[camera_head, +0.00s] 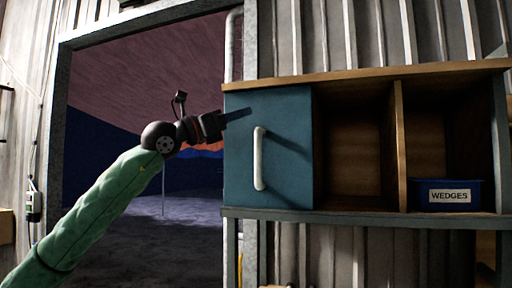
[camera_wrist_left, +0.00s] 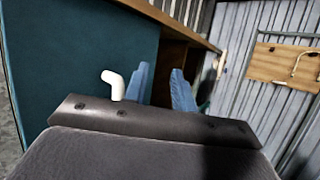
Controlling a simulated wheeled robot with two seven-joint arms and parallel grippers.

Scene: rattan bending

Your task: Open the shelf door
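The shelf door (camera_head: 285,125) is a teal panel covering the left part of the wall shelf, and it looks shut. Its white upright bar handle (camera_head: 259,160) sits near the door's middle. My left gripper (camera_head: 238,114) is in front of the door's upper left part, above and left of the handle. In the left wrist view its two blue fingers (camera_wrist_left: 162,88) stand apart with nothing between them. The handle's bent white end (camera_wrist_left: 114,84) shows just left of the fingers, beside the teal door (camera_wrist_left: 75,60). My right gripper is out of view.
The shelf's wooden top (camera_head: 400,74) runs above the door. Two open compartments lie to its right, the far one holding a blue bin labelled WEDGES (camera_head: 447,195). A ledge (camera_head: 370,218) runs below. A wide doorway opening lies behind my left arm.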

